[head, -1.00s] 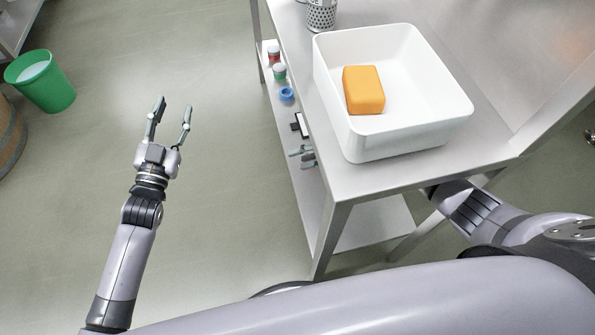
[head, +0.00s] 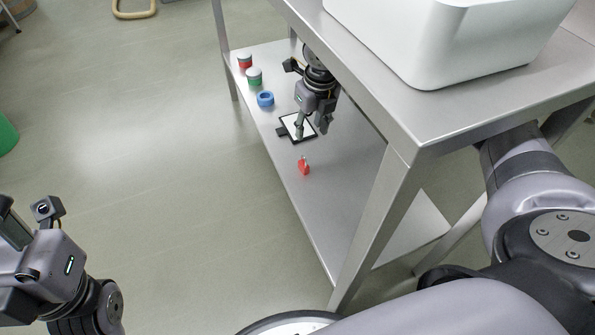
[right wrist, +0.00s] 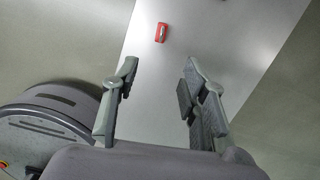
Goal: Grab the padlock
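The padlock (head: 304,166) is small and red with a metal shackle. It lies on the lower shelf (head: 330,205) of the steel table, and it also shows near the top of the right wrist view (right wrist: 161,32). My right gripper (head: 311,131) reaches down under the tabletop, over the shelf and just behind the padlock in the head view. In the right wrist view its fingers (right wrist: 160,72) are spread with nothing between them, and the padlock is beyond the tips. My left gripper (head: 18,235) is at the lower left edge over the floor, its fingers mostly cut off.
A table leg (head: 372,225) stands to the right. A white bin (head: 440,50) sits on the tabletop above.

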